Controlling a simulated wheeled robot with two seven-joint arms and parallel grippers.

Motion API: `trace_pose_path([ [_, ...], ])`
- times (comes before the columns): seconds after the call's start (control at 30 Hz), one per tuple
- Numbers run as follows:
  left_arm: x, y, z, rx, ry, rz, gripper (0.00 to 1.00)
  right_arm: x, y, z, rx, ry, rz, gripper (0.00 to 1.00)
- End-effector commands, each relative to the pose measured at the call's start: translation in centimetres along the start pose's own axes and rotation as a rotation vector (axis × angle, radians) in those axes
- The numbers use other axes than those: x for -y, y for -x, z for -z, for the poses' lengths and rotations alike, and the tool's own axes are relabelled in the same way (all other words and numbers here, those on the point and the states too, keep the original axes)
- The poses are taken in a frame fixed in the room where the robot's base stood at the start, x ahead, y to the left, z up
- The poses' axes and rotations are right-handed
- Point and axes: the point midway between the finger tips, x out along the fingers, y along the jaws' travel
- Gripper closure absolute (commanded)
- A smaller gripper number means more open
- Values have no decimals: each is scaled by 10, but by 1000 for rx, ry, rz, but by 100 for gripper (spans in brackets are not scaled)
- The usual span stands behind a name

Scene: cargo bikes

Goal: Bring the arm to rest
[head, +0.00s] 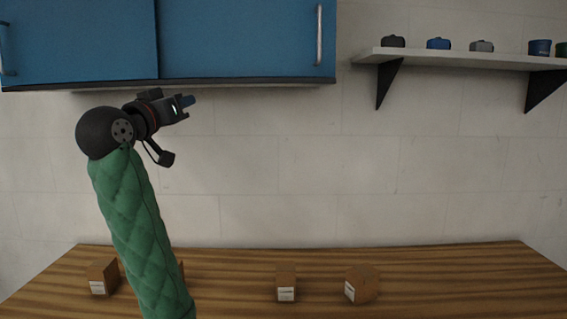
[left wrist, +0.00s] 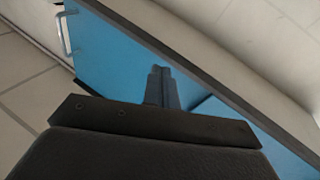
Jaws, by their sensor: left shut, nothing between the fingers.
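My left arm in its green padded sleeve rises from the bottom left of the head view. My left gripper (head: 187,101) is raised high, at the level of the lower edge of the blue wall cabinet (head: 240,40), and points to the right. It is shut and empty. In the left wrist view the closed fingers (left wrist: 161,75) show in front of the blue cabinet (left wrist: 110,55), which looks tilted there. Whether the fingers touch the cabinet cannot be told. My right gripper is in neither view.
A wooden table (head: 440,265) below holds cardboard boxes, among them a middle one (head: 286,282) and a right one (head: 362,285). Another box (head: 102,276) stands left of my arm. A wall shelf (head: 460,58) at upper right carries several small items. The wall between is clear.

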Motion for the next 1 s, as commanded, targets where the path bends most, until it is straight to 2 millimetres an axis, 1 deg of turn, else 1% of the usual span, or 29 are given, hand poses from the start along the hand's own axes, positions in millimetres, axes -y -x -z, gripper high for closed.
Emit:
trace_pose_path([
  [0.03, 4, 1, -27, 51, -12, 27, 100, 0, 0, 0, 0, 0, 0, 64],
  [0.07, 7, 2, -42, 80, -19, 44, 100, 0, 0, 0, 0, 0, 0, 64],
  [0.1, 9, 4, -62, 118, -28, 64, 100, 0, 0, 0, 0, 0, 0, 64],
  [0.17, 13, 9, -90, 172, -41, 94, 100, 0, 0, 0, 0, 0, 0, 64],
  [0.2, 16, 12, -109, 207, -47, 113, 100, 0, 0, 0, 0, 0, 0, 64],
  [0.27, 19, 18, -136, 259, -56, 138, 100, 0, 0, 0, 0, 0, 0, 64],
  [0.3, 20, 22, -154, 290, -60, 153, 100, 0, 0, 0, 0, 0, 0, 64],
  [0.37, 22, 29, -180, 338, -67, 176, 100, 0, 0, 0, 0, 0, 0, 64],
  [0.4, 24, 34, -198, 367, -71, 190, 100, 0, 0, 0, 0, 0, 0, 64],
  [0.47, 26, 42, -222, 410, -77, 208, 100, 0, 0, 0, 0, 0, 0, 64],
  [0.5, 26, 48, -239, 439, -81, 221, 100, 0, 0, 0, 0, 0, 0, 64],
  [0.57, 28, 57, -263, 479, -87, 236, 100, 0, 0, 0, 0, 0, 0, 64],
  [0.6, 28, 64, -278, 503, -90, 246, 100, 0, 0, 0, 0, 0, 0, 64],
  [0.77, 26, 91, -338, 596, -103, 272, 100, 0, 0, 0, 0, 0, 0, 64],
  [0.8, 25, 99, -352, 618, -106, 276, 100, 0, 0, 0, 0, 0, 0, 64],
  [0.87, 24, 110, -372, 651, -110, 283, 100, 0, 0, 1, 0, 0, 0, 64],
  [1.0, 18, 139, -421, 732, -114, 286, 100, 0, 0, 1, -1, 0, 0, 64],
])
